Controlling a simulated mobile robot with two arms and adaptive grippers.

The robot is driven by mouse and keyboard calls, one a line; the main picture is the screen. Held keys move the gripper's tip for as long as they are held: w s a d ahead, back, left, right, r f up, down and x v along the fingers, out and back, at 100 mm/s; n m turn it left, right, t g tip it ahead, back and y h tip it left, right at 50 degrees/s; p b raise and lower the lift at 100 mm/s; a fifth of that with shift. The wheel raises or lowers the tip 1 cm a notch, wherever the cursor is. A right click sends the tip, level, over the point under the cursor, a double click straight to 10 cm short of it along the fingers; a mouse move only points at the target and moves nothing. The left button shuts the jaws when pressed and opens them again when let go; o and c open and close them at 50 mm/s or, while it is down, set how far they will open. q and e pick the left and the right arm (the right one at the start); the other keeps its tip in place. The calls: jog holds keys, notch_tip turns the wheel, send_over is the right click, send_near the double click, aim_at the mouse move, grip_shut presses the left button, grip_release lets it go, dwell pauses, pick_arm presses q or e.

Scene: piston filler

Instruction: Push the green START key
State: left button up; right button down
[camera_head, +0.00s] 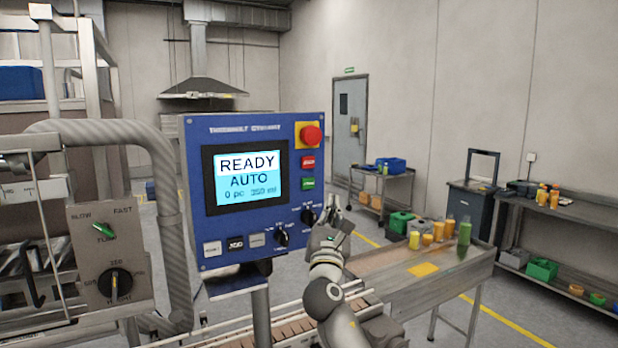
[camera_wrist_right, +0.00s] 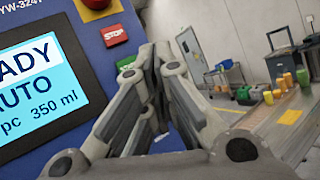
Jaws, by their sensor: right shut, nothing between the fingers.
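The green START key (camera_head: 308,184) is on the right side of the blue control panel (camera_head: 240,128), just below the red STOP key (camera_head: 308,162). The screen (camera_head: 246,178) reads READY, AUTO, 0 pc, 350 ml. My right gripper (camera_head: 338,206) is shut and empty, to the right of and slightly below the green key in the head view. In the right wrist view, the shut fingers (camera_wrist_right: 155,52) rise beside the panel. A green edge of the START key (camera_wrist_right: 126,61) shows there under the red STOP key (camera_wrist_right: 114,35), mostly hidden by a finger. I cannot tell whether the fingers touch the panel.
A red emergency button (camera_head: 311,135) on a yellow base sits above the keys. Black selector knobs (camera_head: 308,216) are below them. A grey hose (camera_head: 165,190) stands left of the panel. A metal table (camera_head: 420,270) with bottles is at the right.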

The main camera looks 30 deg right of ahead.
aim_at(314, 184)
jog(key=shift+h, duration=0.7)
jog(key=r, duration=0.2)
jog(key=s+r, duration=0.1)
jog(key=r, duration=0.1)
jog(key=shift+s+d, duration=0.2)
jog(key=shift+w+f, duration=0.1)
jog(key=shift+w+a+b, duration=0.2)
jog(key=shift+w+b, duration=2.7)
jog(key=shift+w, duration=1.45)
jog(key=shift+w, duration=0.4)
